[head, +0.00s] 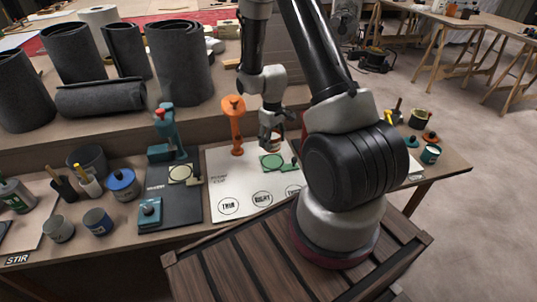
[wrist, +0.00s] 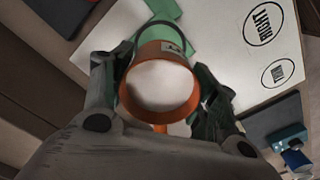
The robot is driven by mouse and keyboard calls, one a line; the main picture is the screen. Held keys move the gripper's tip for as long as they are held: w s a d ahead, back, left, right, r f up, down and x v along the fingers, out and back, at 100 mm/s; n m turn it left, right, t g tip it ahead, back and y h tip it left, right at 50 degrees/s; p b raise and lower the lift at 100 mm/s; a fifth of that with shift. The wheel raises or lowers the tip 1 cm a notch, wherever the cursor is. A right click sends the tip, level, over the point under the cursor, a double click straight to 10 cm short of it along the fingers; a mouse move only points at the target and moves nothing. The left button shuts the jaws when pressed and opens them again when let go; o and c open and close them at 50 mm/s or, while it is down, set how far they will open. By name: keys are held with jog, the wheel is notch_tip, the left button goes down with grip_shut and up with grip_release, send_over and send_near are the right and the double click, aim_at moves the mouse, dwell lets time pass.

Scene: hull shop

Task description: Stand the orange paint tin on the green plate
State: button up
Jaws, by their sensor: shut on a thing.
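My gripper (head: 272,140) is shut on the orange paint tin (wrist: 160,52), with one finger on each side of it in the wrist view. The tin is open at the top and pale inside. In the head view only a small part of the tin (head: 278,146) shows behind the fingers. The green plate (head: 271,162) lies on the white sheet, just below the gripper in the head view. In the wrist view green patches (wrist: 162,9) show beyond the tin, partly hidden by it. I cannot tell whether the tin touches the plate.
An orange stand (head: 235,128) rises close left of the gripper. A teal press-like device (head: 165,140) and a dark mat (head: 160,212) lie farther left. Tins and brush pots crowd the left bench. The white sheet (head: 231,188) is mostly clear in front.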

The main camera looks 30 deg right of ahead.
jog(key=shift+d+f, duration=0.1)
jog(key=shift+f, duration=3.45)
jog(key=shift+f, duration=0.1)
jog(key=o, duration=1.2)
notch_tip(320, 180, up, 12)
notch_tip(320, 180, up, 14)
jog(key=s+a+m+t, duration=0.1)
jog(key=s+a, duration=0.1)
jog(key=s+a+r+m+t, duration=0.2)
jog(key=s+a+r+t, duration=0.1)
jog(key=s+r, duration=1.5)
jog(key=s, duration=0.4)
jog(key=shift+r+m, duration=0.3)
